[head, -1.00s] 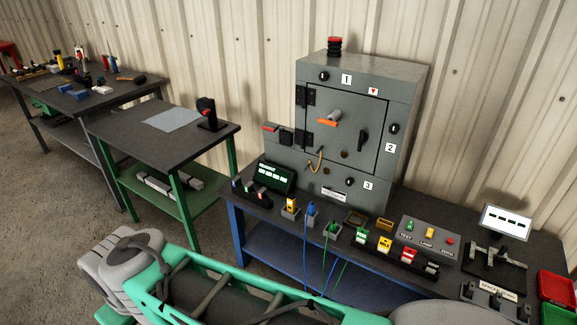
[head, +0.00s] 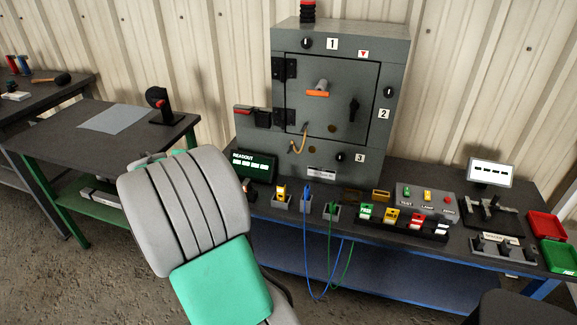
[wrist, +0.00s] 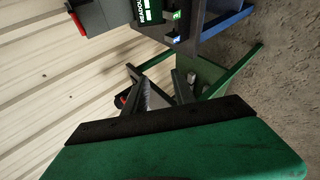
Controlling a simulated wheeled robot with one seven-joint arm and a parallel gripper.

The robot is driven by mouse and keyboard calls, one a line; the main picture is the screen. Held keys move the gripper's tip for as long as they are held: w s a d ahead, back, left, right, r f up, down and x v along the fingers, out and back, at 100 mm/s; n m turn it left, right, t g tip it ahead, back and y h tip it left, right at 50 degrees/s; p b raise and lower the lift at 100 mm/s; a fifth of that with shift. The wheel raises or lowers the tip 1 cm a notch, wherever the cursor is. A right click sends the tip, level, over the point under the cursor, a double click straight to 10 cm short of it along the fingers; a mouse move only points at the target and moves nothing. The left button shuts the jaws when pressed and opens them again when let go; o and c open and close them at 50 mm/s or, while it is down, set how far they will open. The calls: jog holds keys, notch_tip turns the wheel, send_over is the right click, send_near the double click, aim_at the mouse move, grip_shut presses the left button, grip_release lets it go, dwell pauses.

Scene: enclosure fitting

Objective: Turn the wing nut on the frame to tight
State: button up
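I cannot clearly make out the wing nut. A small black frame (head: 490,213) stands on the right part of the blue-legged bench, with small dark parts too small to tell apart. On the grey cabinet's door, an orange bar (head: 317,93) sits across a grey post; whether this is a wing nut I cannot tell. My gripper (wrist: 156,82) shows in the wrist view with its two dark fingers apart and nothing between them. It points towards the green-legged table, away from the cabinet and the frame. In the head view my arm hides it.
The grey cabinet (head: 398,60) stands at the back of the bench (head: 400,262). Blue and green cables (head: 322,270) hang over the bench's front edge. Connectors, a button box (head: 425,200), and red (head: 547,225) and green trays crowd the top. Floor is open in front.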

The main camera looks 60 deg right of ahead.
jog(key=s+d+f+n+g+h+b, duration=0.1)
jog(key=s+d+f+h, duration=0.15)
jog(key=d, duration=0.45)
jog(key=s+d+f+n+h+b, duration=0.1)
jog(key=d+f, duration=0.3)
jog(key=d, duration=0.2)
jog(key=n+g+h+b, duration=0.3)
jog(key=n+h+b, duration=0.15)
jog(key=n, duration=0.25)
send_near(291, 148)
jog(key=f, duration=0.2)
jog(key=w+d, duration=0.1)
jog(key=d, duration=0.7)
jog(key=shift+w+d+r+h, duration=0.2)
jog(key=shift+w+h, duration=0.1)
jog(key=shift+h, duration=0.1)
grip_shut()
